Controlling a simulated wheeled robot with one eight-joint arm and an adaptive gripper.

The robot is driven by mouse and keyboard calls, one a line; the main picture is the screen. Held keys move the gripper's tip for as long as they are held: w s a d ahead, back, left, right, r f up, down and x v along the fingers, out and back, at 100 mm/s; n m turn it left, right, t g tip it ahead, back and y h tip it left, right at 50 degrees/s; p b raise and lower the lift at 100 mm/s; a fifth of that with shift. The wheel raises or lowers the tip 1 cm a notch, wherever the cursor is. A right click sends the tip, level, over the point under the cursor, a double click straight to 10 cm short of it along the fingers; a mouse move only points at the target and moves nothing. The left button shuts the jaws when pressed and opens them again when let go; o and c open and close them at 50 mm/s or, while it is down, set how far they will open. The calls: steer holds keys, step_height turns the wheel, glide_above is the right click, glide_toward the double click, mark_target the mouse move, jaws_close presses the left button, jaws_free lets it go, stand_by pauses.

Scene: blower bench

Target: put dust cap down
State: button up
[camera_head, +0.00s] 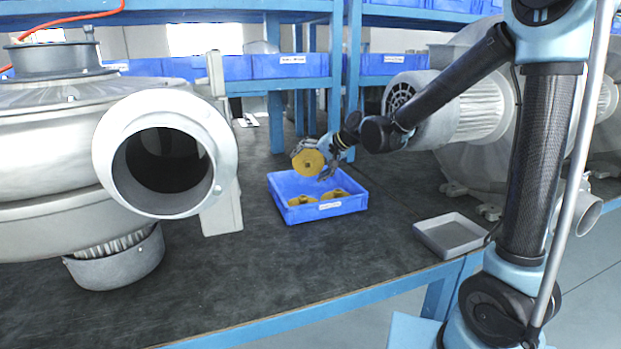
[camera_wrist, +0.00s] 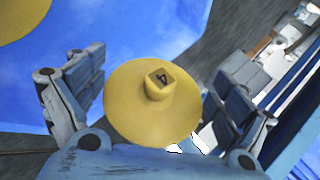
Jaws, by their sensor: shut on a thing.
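My gripper (camera_head: 321,159) is shut on a round yellow dust cap (camera_head: 307,162) and holds it above the blue bin. In the wrist view the held cap (camera_wrist: 150,108) sits between the two fingers, its square knob marked with a 4 facing the camera. The blue bin (camera_head: 329,209) stands on the bench with a white label on its front. Yellow caps (camera_head: 303,201) lie inside it. Part of one cap (camera_wrist: 18,16) shows in the bin at the wrist view's upper left. The fingers' exact contact with the held cap is hard to see.
A large grey blower (camera_head: 165,160) with an open round outlet stands left of the bin. A shallow grey tray (camera_head: 450,236) lies to the right near the bench's front edge. Motors and blower housings (camera_head: 470,105) stand behind. The dark bench top (camera_head: 250,270) in front is clear.

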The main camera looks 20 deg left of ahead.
steer(key=shift+s+f, duration=0.1)
steer(key=shift+f, duration=1.95)
steer(key=shift+f, duration=0.15)
steer(key=o, duration=0.9)
steer(key=shift+c, duration=0.2)
steer(key=shift+d+r, duration=0.2)
steer(key=shift+r, duration=0.15)
steer(key=shift+v, duration=3.5)
steer(key=shift+a, duration=0.1)
